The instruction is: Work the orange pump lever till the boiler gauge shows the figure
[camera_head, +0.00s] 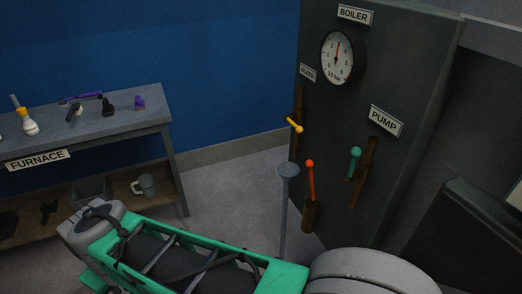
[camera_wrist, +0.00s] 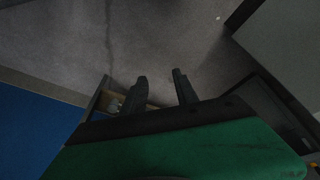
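The orange lever (camera_head: 310,178) stands nearly upright on a brown base low on the dark boiler cabinet (camera_head: 330,115). The round boiler gauge (camera_head: 337,57) has a white face, and its reddish needle points roughly straight up; its small figures are too fine to read. A "PUMP" sign (camera_head: 386,121) hangs at the right, above a green-knobbed lever (camera_head: 355,160). In the wrist view, my gripper (camera_wrist: 160,82) has its two dark fingers apart with only floor between them. It is away from the orange lever, which is not seen in that view.
A yellow lever (camera_head: 293,125) sits at the cabinet's left edge, below a small sign (camera_head: 308,72). A grey bench (camera_head: 90,128) with tools and a flask (camera_head: 28,123) is at left.

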